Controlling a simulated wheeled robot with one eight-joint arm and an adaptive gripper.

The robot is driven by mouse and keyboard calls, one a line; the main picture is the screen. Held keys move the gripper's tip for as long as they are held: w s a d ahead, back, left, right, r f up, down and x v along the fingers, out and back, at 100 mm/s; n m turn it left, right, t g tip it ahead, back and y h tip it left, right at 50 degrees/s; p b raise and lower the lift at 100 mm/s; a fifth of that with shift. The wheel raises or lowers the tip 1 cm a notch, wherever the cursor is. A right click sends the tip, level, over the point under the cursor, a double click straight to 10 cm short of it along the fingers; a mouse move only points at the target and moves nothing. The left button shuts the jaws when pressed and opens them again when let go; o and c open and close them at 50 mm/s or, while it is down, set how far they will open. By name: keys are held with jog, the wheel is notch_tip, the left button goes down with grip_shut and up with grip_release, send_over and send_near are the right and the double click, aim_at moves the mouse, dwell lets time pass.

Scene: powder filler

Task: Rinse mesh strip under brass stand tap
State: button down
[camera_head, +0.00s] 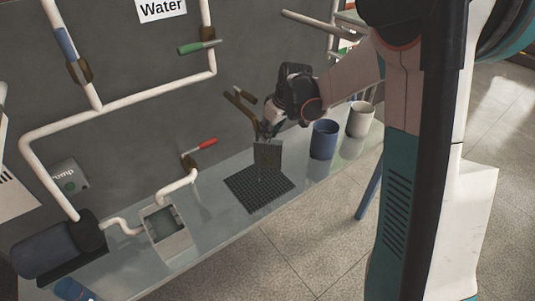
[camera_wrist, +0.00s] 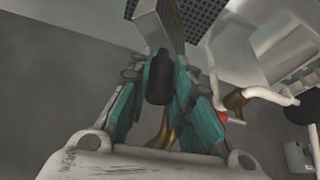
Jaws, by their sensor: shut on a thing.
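My gripper (camera_head: 267,131) is shut on a grey mesh strip (camera_head: 267,154), which hangs below the fingers above a black grid mat (camera_head: 262,196). The brass stand tap (camera_head: 240,105) rises just left of and behind my gripper, and its lower part is partly hidden. In the wrist view, my gripper (camera_wrist: 163,75) holds the strip (camera_wrist: 155,22), which extends toward the top edge. A brass part (camera_wrist: 164,135) shows behind the fingers there. A faint thin vertical line shows near the strip's lower edge; I cannot tell whether it is water.
A blue cup (camera_head: 323,140) and a white cup (camera_head: 361,119) stand right of the mat on the glass shelf (camera_head: 215,215). Left are a small open tank (camera_head: 166,229), a dark pump (camera_head: 58,245) and white pipes with green-handled (camera_head: 196,47) and red-handled (camera_head: 203,145) valves.

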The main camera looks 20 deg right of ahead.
jog(key=shift+d, duration=0.5)
jog(key=shift+a, duration=0.15)
jog(key=shift+a, duration=0.45)
jog(key=s, duration=0.8)
jog(key=shift+b, duration=0.3)
dwell(0.4)
dwell(1.1)
